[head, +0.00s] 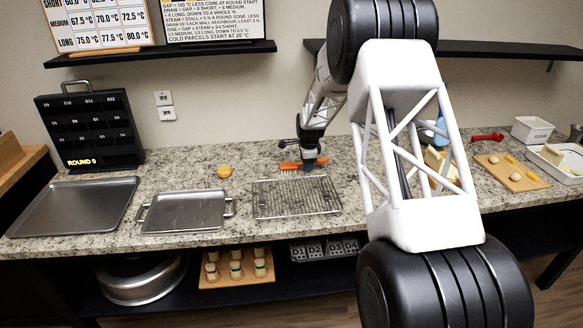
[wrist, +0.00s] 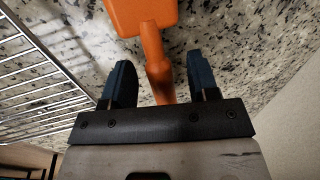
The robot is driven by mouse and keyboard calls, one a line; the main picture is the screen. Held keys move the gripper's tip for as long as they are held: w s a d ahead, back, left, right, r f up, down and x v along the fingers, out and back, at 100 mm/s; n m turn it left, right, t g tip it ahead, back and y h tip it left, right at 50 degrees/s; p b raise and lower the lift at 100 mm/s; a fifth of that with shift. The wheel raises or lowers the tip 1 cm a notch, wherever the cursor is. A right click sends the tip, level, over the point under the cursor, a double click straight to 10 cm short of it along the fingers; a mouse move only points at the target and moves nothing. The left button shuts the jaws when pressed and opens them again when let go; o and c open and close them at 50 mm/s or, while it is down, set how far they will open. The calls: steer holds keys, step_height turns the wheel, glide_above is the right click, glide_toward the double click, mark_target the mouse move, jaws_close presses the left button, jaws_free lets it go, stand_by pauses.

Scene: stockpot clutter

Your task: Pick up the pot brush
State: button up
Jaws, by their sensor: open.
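The orange pot brush (head: 289,166) lies on the granite counter just behind the wire rack, with pale bristles showing at its lower edge in the head view. In the wrist view its wide orange head (wrist: 141,14) is at the top and its handle (wrist: 156,62) runs down between my fingers. My gripper (head: 310,162) is over the handle end of the brush. In the wrist view my gripper (wrist: 158,75) is open, with one dark blue finger on each side of the handle and gaps on both sides. The lower end of the handle is hidden behind the gripper body.
The wire rack (head: 297,198) lies close in front of the brush and shows at the wrist view's left (wrist: 30,78). A yellow-orange round item (head: 224,171) sits to the left. Metal trays (head: 187,212) stand further left. A red tool (head: 488,137) lies far right.

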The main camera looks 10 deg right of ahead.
jaws_close()
stand_by(0.4)
steer(key=shift+r, duration=0.15)
steer(key=shift+r, duration=1.45)
steer(key=shift+s+r, duration=0.2)
steer(key=shift+s, duration=0.1)
steer(key=s, duration=0.5)
steer(key=s+r, duration=0.1)
steer(key=s, duration=0.9)
steer(key=shift+s+a+r, duration=0.2)
steer(key=shift+s, duration=0.05)
